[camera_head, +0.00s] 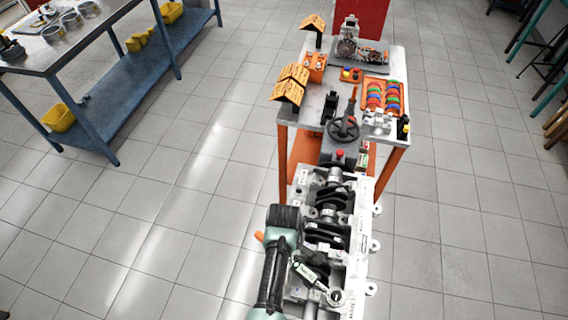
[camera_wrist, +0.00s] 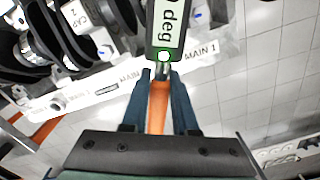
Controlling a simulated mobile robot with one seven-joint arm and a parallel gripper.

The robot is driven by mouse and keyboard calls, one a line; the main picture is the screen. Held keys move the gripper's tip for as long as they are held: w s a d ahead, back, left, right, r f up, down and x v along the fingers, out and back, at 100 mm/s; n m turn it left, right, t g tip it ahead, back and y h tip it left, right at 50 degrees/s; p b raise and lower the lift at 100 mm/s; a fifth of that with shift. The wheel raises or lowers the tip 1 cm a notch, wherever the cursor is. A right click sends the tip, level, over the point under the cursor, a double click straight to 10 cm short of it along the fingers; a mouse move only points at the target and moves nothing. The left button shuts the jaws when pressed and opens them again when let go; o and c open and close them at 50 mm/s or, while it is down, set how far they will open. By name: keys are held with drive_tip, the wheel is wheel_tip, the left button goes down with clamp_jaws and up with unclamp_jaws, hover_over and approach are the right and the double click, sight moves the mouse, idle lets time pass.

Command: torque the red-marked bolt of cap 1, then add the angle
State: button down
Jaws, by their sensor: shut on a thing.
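My gripper (camera_wrist: 160,82) is shut on the orange handle of a wrench (camera_wrist: 158,108). The wrench has a display reading "deg" and a green light. In the head view the wrench (camera_head: 306,272) reaches from my wrist toward a round head low on the engine block (camera_head: 362,215). My wrist hides the jaws there. In the wrist view the block's edge carries "MAIN 1" labels (camera_wrist: 200,54), and a cap labelled 2 (camera_wrist: 76,14) shows at upper left. Blue marks show near the caps. I cannot make out a red-marked bolt or whether the wrench head sits on one.
A blue workbench (camera_head: 135,95) stands at left. Tiled floor is open on both sides.

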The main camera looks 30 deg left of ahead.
drive_tip(key=shift+w+r, duration=0.1)
drive_tip(key=shift+w, duration=0.2)
drive_tip(key=shift+w+d+m+b, duration=0.1)
drive_tip(key=shift+w+m+b, duration=0.4)
drive_tip(key=shift+w+m, duration=0.15)
drive_tip(key=shift+w, duration=0.15)
drive_tip(key=shift+w+d+m+b, duration=0.2)
drive_tip(key=shift+w+m+b, duration=0.25)
drive_tip(key=shift+w, duration=0.2)
drive_tip(key=shift+w, duration=0.15)
drive_tip(key=shift+w+d+r+m+b, duration=0.1)
drive_tip(key=shift+w+d+m+b, duration=0.2)
drive_tip(key=shift+w+m+b, duration=0.25)
drive_tip(key=shift+w+d, duration=0.1)
drive_tip(key=shift+w, duration=0.1)
drive_tip(key=shift+w+d+m+b, duration=0.3)
drive_tip(key=shift+w+m+b, duration=0.1)
drive_tip(key=shift+w+m, duration=0.2)
